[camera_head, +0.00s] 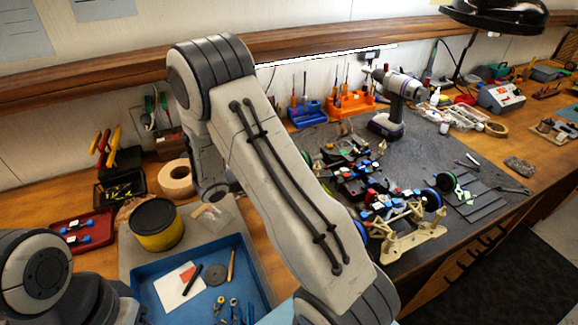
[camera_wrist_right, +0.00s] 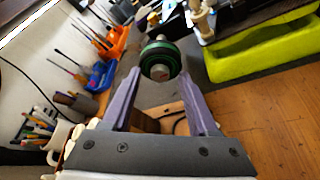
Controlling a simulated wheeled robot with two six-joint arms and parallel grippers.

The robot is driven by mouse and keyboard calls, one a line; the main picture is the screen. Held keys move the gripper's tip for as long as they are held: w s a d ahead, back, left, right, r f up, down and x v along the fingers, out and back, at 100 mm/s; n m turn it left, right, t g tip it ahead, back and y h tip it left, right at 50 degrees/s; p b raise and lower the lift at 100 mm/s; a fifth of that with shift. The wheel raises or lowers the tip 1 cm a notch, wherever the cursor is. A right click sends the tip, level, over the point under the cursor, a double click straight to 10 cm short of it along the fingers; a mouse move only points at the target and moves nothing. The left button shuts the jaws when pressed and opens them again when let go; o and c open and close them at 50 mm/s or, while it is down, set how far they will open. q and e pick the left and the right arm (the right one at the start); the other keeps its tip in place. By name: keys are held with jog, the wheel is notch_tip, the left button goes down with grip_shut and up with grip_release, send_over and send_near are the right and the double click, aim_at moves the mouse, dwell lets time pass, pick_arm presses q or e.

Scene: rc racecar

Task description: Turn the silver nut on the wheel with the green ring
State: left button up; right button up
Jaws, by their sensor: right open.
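In the right wrist view, a dark wheel with a green ring (camera_wrist_right: 157,54) is just ahead of my right gripper (camera_wrist_right: 160,80). The silver nut (camera_wrist_right: 160,73) sits at the middle of the wheel's near face and points toward me. My right gripper is open, its purple fingertips left and right of the nut in the picture. I cannot tell whether they touch it. In the head view, the car (camera_head: 375,185) stands on the grey mat, and my arm hides part of it. My left gripper is out of view.
A blue tray (camera_head: 262,293) with tools lies at the front. A drill (camera_head: 392,95) stands behind the car. Blue (camera_head: 306,115) and orange (camera_head: 350,103) tool racks line the wall. A yellow-green object (camera_wrist_right: 265,48) is right of the wheel in the right wrist view.

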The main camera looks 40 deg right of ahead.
grip_shut()
jog(key=shift+w+d+n+g+y+p, duration=0.1)
jog(key=shift+w+n+g+y+p, duration=0.15)
jog(key=shift+n+g+p, duration=1.35)
jog(key=shift+w+n+g+y+p, duration=0.25)
jog(key=shift+n+g+p, duration=0.8)
jog(key=shift+n, duration=1.1)
jog(key=shift+w+d+n+g+y+p, duration=0.1)
jog(key=shift+w+n+g+y+p, duration=0.15)
jog(key=shift+n+g+p, duration=1.2)
jog(key=shift+n+t, duration=0.3)
jog(key=shift+n, duration=0.2)
grip_release()
